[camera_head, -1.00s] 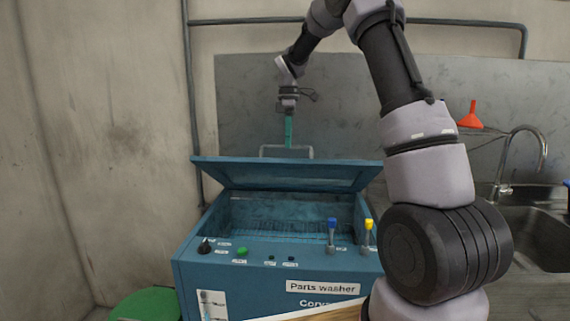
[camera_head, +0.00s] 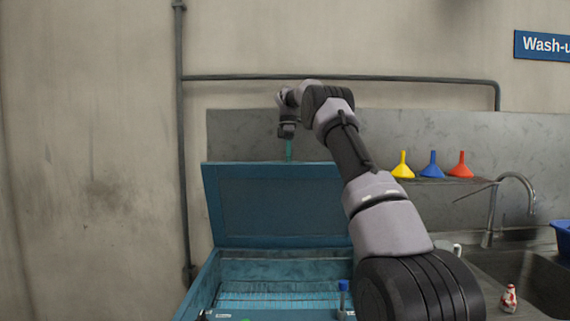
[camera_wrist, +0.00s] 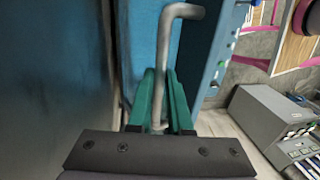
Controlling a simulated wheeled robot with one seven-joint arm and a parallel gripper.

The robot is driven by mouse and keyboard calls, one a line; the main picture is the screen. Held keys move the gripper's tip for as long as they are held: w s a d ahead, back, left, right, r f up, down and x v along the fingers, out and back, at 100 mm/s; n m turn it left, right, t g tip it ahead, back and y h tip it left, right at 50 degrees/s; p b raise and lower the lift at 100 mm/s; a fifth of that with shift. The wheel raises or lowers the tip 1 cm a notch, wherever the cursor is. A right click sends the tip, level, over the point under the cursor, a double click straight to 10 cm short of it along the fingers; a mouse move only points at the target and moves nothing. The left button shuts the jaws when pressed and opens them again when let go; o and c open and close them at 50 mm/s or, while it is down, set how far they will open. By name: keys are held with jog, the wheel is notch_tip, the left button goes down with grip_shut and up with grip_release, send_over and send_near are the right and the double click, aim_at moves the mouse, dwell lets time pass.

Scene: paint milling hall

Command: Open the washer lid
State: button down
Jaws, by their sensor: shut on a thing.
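The blue parts washer lid (camera_head: 280,205) stands raised, nearly upright, at the back of the open washer tub (camera_head: 280,298) in the head view. My gripper (camera_head: 289,148) is at the lid's top edge; its green fingers show partly above and behind it. In the wrist view my gripper (camera_wrist: 160,95) is shut on the grey metal lid handle (camera_wrist: 168,45), with a green finger on each side of the bar. The handle is hidden behind the lid in the head view.
A grey sheet backs the wall behind the lid. Yellow, blue (camera_head: 431,164) and red funnels stand on a shelf at right, above a sink (camera_head: 530,285) with a tap (camera_head: 505,200). A blue-topped lever (camera_head: 343,297) is at the washer's front. A grey box (camera_wrist: 275,125) shows in the wrist view.

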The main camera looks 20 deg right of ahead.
jog(key=shift+w+d+f, duration=0.2)
jog(key=shift+w+f, duration=0.05)
jog(key=shift+w, duration=0.05)
jog(key=c, duration=0.8)
grip_release()
jog(key=shift+w, duration=0.1)
jog(key=shift+c, duration=0.2)
jog(key=shift+r, duration=0.1)
jog(key=shift+a, duration=0.1)
